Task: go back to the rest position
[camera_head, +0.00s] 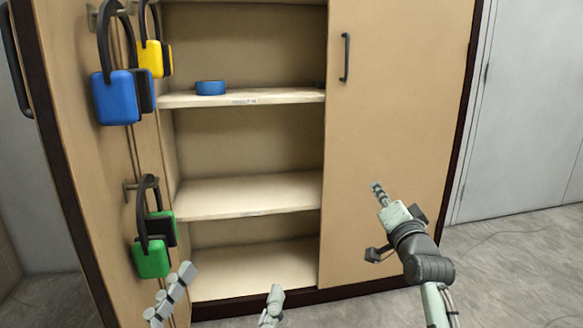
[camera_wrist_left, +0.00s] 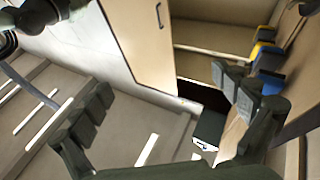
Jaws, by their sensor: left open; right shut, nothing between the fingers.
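My left gripper (camera_head: 225,296) is at the bottom of the head view, in front of the lower part of the open cabinet. Its two fingers are spread wide with nothing between them. The left wrist view also shows the open left gripper (camera_wrist_left: 165,84), with floor and cabinet beyond it. My right gripper (camera_head: 377,188) is in front of the closed right cabinet door (camera_head: 400,110). Its fingers are together and hold nothing. The right arm comes up from the bottom right.
Blue (camera_head: 116,98), yellow (camera_head: 151,59) and green (camera_head: 152,259) ear muffs hang on hooks on the open left door. A blue ring (camera_head: 210,87) lies on the upper shelf (camera_head: 270,96). The lower shelves look empty. Floor (camera_head: 510,270) at the right is clear.

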